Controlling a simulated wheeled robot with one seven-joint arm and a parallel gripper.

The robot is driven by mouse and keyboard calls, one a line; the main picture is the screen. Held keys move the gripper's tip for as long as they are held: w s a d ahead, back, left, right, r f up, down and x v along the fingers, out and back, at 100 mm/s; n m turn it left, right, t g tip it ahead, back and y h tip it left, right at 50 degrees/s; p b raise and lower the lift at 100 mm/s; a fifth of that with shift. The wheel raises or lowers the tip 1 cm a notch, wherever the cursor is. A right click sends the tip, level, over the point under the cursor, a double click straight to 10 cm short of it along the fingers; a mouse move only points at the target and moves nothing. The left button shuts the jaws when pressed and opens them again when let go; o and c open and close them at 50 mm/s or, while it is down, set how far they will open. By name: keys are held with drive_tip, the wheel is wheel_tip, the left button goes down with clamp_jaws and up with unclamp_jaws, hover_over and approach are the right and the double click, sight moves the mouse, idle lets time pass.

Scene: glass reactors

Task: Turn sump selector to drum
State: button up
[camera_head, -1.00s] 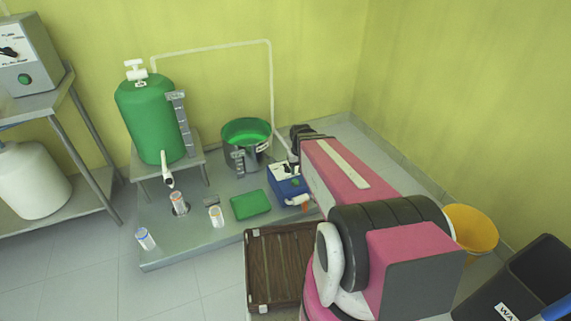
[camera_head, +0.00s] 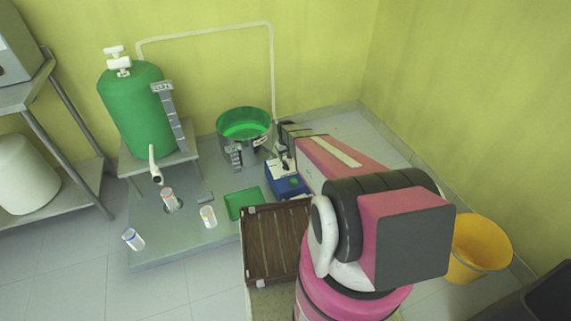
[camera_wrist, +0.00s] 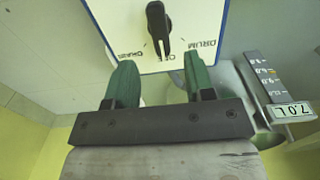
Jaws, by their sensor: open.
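The sump selector is a black knob (camera_wrist: 158,28) on a white dial plate (camera_wrist: 205,18) with a blue edge. Its narrow end points at the OFF mark. DRUM is printed to the right of OFF in the wrist view; the left label is hard to read. My gripper (camera_wrist: 158,62) is open and empty, its two green fingers short of the knob in the picture, one toward each side. In the head view, the selector's blue box (camera_head: 289,187) stands on the grey platform, and my gripper (camera_head: 286,151) is close above its back part; the knob itself is unclear there.
A green tub (camera_head: 245,124) with a level scale is behind the box, and the scale (camera_wrist: 268,80) shows at right in the wrist view. A green tray (camera_head: 243,204) and a brown crate (camera_head: 271,244) are close in front. A green tank (camera_head: 138,112) stands left.

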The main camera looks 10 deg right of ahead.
sight(286, 164)
wheel_tip(286, 164, down, 7)
drive_tip(key=shift+r, duration=0.15)
clamp_jaws()
